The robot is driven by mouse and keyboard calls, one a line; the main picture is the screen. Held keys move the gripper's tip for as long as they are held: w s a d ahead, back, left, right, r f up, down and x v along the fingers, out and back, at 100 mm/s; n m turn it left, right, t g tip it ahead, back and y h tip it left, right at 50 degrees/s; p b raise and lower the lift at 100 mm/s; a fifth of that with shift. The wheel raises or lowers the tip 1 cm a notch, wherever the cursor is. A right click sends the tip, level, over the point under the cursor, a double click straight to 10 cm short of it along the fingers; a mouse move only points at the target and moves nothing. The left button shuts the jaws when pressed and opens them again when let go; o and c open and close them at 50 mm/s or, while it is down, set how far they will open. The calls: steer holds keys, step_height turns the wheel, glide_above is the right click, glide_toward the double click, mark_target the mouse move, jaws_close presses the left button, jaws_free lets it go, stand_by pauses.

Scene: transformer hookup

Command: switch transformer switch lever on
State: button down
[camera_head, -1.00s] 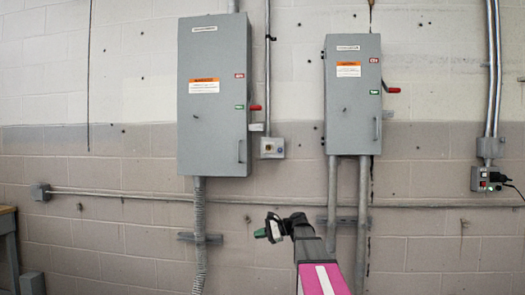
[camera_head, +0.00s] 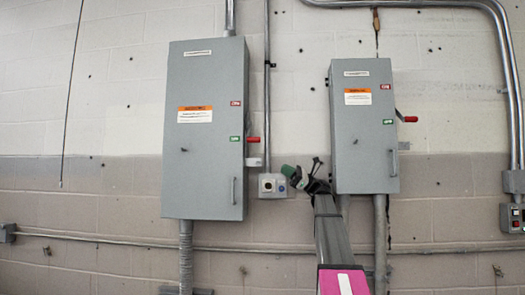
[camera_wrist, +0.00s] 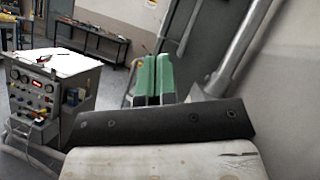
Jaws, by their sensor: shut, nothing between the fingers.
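Two grey switch boxes hang on the wall in the head view, a larger left box (camera_head: 205,130) and a smaller right box (camera_head: 363,130). Their name labels are too small to read, so I cannot tell which is the transformer's. The left box has a red-handled lever (camera_head: 253,139) on its right side. The right box has a red-handled lever (camera_head: 410,119) on its right side, sticking outward. My gripper (camera_head: 288,171), with green fingers, is between the boxes, below and right of the left lever. Its fingers (camera_wrist: 153,80) are together and empty in the wrist view.
A small control box (camera_head: 272,186) with a conduit above it is close beside my gripper. Conduits run below both boxes and along the wall. The wrist view shows an instrument cart (camera_wrist: 50,95) at left and a workbench (camera_wrist: 92,38) behind.

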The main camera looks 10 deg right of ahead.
steer(key=shift+d+r, duration=0.1)
steer(key=shift+r, duration=0.15)
steer(key=s+d+r+x, duration=0.1)
steer(key=r+x, duration=0.1)
steer(key=x, duration=1.1)
steer(key=shift+s, duration=0.25)
steer(key=shift+d, duration=0.15)
